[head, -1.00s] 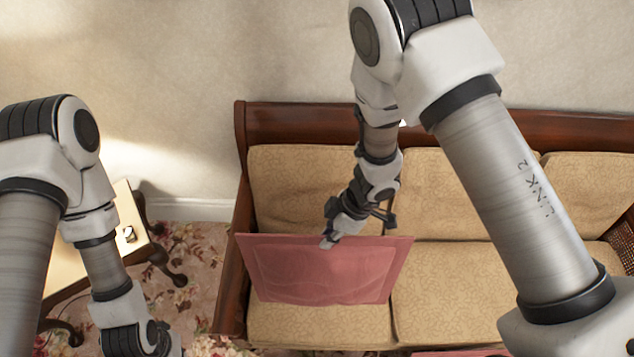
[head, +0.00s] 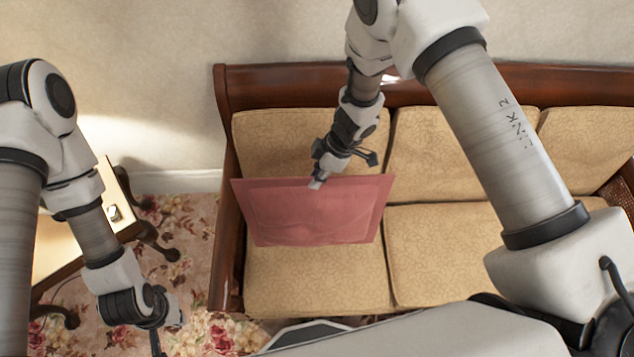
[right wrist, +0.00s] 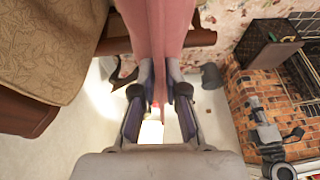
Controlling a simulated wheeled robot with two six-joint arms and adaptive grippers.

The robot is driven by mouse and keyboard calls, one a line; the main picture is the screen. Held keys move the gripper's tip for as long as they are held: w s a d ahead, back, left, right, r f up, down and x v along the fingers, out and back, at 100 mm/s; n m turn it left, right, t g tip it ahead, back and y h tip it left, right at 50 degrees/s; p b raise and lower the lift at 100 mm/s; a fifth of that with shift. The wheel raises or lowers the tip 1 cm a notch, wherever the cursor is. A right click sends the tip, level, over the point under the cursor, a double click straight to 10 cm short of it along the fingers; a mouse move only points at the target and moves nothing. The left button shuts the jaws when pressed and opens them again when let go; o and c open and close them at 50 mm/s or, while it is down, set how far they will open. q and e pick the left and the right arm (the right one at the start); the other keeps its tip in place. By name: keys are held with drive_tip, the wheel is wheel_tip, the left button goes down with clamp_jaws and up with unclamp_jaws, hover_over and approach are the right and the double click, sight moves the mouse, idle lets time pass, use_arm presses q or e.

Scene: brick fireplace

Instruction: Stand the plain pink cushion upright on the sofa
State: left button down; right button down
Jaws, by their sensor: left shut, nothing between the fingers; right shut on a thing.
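The plain pink cushion (head: 315,215) is a flat square. It stands roughly upright, broad face to the head camera, at the left end of the sofa (head: 325,280). I cannot tell whether its lower edge touches the seat. My right gripper (head: 317,183) is shut on its upper edge, coming from the backrest side. In the right wrist view the two fingers (right wrist: 160,72) pinch the cushion (right wrist: 159,25), which extends away between them. My left gripper (head: 156,338) is shut and empty, low at the left over the carpet, away from the cushion; its tips are partly cut off.
The sofa's wooden left arm (head: 228,215) is close to the cushion's left edge. Tan back cushions (head: 430,150) stand behind. A small wooden table (head: 75,240) is at the left on flowered carpet (head: 185,240). The wrist view shows a brick fireplace (right wrist: 258,90). The middle seat is bare.

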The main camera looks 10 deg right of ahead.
drive_tip(key=w+f+b, duration=0.1)
drive_tip(key=w+f, duration=0.1)
drive_tip(key=f, duration=0.1)
drive_tip(key=shift+w+d+f+b, duration=0.1)
drive_tip(key=shift+w+d+b, duration=0.2)
drive_tip(key=shift+w+b, duration=0.1)
drive_tip(key=shift+w+f+b, duration=0.25)
drive_tip(key=shift+f+b, duration=0.25)
drive_tip(key=shift+f, duration=0.35)
drive_tip(key=shift+w+f+p, duration=0.1)
drive_tip(key=shift+w+p, duration=0.5)
drive_tip(key=shift+p, duration=0.1)
drive_tip(key=shift+w+d+f+g+p, duration=0.2)
drive_tip(key=shift+w+d+g+p, duration=0.1)
drive_tip(key=shift+w+p, duration=0.1)
